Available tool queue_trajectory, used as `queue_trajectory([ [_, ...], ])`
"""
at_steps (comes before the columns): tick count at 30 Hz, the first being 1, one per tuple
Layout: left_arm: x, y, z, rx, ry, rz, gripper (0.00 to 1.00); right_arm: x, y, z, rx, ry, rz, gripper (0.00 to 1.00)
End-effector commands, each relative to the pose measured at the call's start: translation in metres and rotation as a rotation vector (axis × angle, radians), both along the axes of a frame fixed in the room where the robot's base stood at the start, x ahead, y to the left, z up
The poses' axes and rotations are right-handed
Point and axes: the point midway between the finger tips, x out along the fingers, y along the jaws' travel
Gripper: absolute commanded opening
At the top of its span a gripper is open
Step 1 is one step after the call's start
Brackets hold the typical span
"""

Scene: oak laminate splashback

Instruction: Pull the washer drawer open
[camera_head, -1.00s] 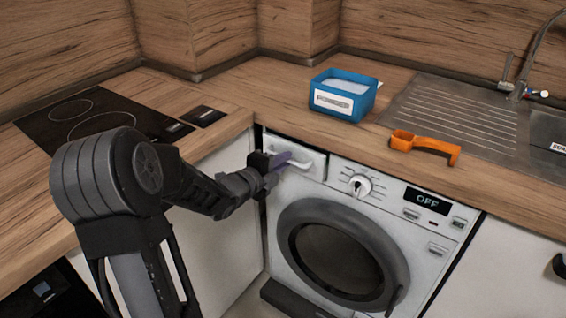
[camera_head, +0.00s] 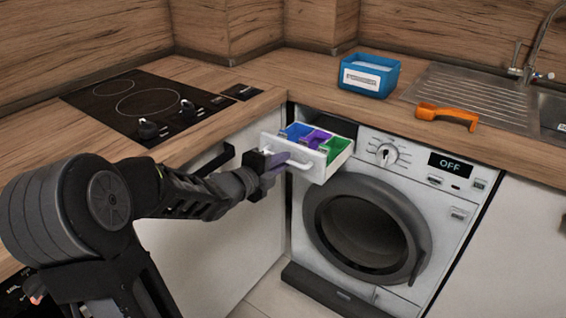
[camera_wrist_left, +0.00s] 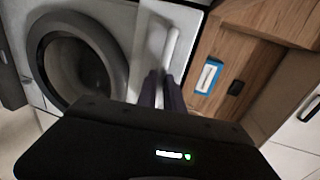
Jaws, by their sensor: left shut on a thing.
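The washer drawer (camera_head: 335,165) is pulled well out of the washer's upper left front. Its blue, purple and green compartments show from above. My left gripper (camera_head: 285,161) is shut on the drawer's white handle (camera_head: 300,165) at the drawer front. The left wrist view shows its two dark fingers (camera_wrist_left: 162,90) at the long white handle (camera_wrist_left: 170,48). The washer (camera_head: 405,180) has a round dark door that is closed, a dial and a display reading OFF. My right gripper is not in view.
A blue powder box (camera_head: 368,74) and an orange scoop (camera_head: 447,115) stand on the wooden counter above the washer. A sink (camera_head: 480,92) lies at the right. A black hob (camera_head: 150,102) lies at the left. The floor before the washer looks clear.

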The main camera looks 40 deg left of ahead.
Motion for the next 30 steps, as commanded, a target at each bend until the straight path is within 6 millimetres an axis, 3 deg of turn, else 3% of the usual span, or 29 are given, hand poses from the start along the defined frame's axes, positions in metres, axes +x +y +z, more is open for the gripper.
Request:
queue_trajectory([
  [10,-0.001,-0.0002,-0.0008,-0.001,0.002,0.0,0.0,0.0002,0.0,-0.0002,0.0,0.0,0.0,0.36],
  [11,-0.0009,-0.0002,-0.0008,-0.001,0.002,0.0,0.13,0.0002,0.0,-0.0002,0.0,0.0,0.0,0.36],
  [18,-0.0008,-0.0001,-0.0003,-0.001,0.001,0.0,0.33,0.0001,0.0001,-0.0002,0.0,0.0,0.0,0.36],
  [30,-0.0084,0.0004,0.0028,0.0,-0.001,0.001,0.33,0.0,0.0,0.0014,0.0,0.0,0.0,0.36],
])
